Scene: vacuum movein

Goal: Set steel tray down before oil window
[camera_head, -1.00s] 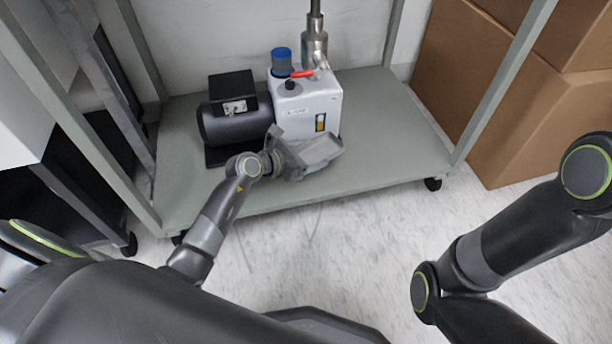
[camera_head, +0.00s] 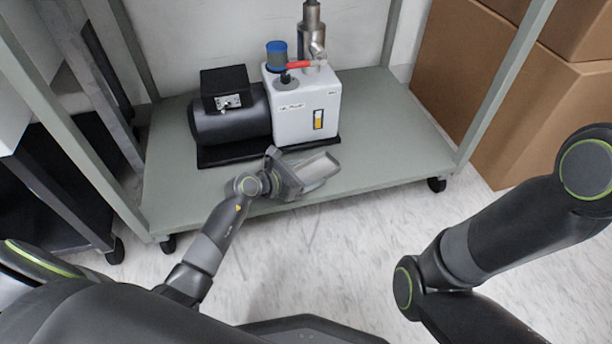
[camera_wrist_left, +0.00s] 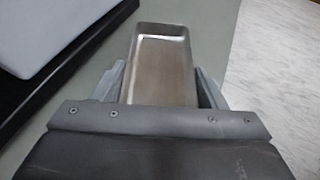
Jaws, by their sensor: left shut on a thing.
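The steel tray (camera_head: 318,169) is a shallow, empty rectangular pan over the front edge area of the green cart shelf. My left gripper (camera_head: 292,178) is shut on its near end. In the left wrist view the tray (camera_wrist_left: 162,65) extends away between the two fingers (camera_wrist_left: 160,88). I cannot tell whether the tray touches the shelf. The oil window (camera_head: 319,119) is a yellow-filled sight glass on the front of the white pump housing (camera_head: 292,112), behind the tray. My right arm is at the right of the head view; its gripper is out of frame.
The pump has a black motor (camera_head: 228,115), a black base plate, a blue cap (camera_head: 277,52) and a red lever (camera_head: 300,64). Cart posts rise on both sides. Cardboard boxes (camera_head: 520,110) stand at the right. The shelf (camera_head: 400,130) right of the pump is clear.

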